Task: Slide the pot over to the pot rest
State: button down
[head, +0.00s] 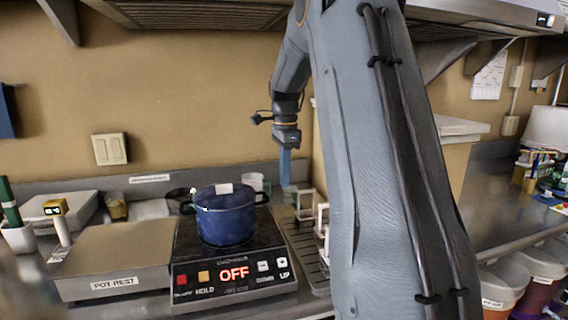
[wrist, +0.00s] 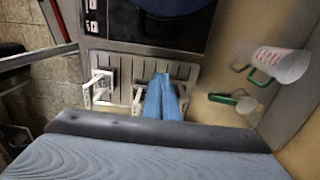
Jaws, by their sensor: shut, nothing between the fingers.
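The blue pot (head: 226,217) with a lid and side handles stands upright on the black hotplate (head: 185,252), whose display reads OFF. The pot rest (head: 120,248), a flat-topped grey block with a label, sits directly left of the hotplate. In the wrist view my gripper (wrist: 163,82) hangs over a slatted tray (wrist: 127,66). The hotplate's dark edge (wrist: 165,35) and part of a dark blue shape show at the top there.
White stands (wrist: 98,88) sit on the tray right of the hotplate. A cup with a green handle (wrist: 280,64) is near the wall. A yellow-topped gadget (head: 58,212) and a white holder (head: 20,237) stand left of the pot rest. The pot rest's top looks clear.

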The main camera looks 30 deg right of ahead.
jog(key=a+f+p, duration=0.1)
jog(key=a+f, duration=0.1)
jog(key=w+a+f+p, duration=0.1)
jog(key=a+f, duration=0.1)
dwell(0.3)
